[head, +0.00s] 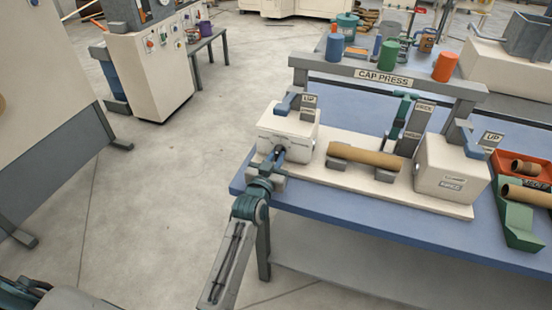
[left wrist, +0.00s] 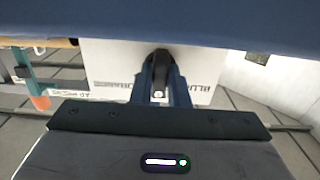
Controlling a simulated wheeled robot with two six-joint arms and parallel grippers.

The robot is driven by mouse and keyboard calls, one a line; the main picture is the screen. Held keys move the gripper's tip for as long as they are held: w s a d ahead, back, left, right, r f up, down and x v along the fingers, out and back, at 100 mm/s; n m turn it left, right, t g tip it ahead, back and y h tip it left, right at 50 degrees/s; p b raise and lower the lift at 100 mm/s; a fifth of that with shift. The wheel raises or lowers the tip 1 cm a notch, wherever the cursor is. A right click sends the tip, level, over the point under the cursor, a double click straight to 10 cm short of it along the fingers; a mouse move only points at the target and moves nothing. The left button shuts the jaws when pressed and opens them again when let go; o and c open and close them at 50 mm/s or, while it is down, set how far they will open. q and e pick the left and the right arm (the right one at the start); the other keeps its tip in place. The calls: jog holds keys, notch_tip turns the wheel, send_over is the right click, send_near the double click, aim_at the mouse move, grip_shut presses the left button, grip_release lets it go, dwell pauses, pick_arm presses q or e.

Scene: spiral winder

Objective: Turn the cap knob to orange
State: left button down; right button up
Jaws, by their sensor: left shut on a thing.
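The cap press stands on the blue table, with a white left block (head: 290,128) at its left end. My left gripper (head: 278,154) is at the front face of this block. In the left wrist view, its fingers (left wrist: 157,88) are shut on the dark cap knob (left wrist: 160,62), one on each side of it. The block's white face (left wrist: 110,66) carries lettering near the knob, partly hidden by the fingers; "BLUE" can be read on the right. Which colour the knob points to cannot be told. My right gripper is not in view.
A cardboard tube (head: 366,156) lies between the left block and a white right block (head: 450,168). Blue, green and orange caps (head: 445,67) stand on the rail behind. Orange and green bins (head: 520,222) are at the right.

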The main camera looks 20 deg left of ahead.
pick_arm(q)
jog(key=m, duration=0.6)
jog(key=shift+m+b, duration=0.3)
jog(key=shift+b, duration=0.1)
jog(key=shift+m, duration=1.2)
jog(key=shift+m+b, duration=0.3)
jog(key=shift+m, duration=1.3)
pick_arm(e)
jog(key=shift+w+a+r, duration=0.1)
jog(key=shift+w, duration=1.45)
pick_arm(q)
jog(key=c, duration=1.4)
grip_release()
jog(key=shift+s, duration=0.1)
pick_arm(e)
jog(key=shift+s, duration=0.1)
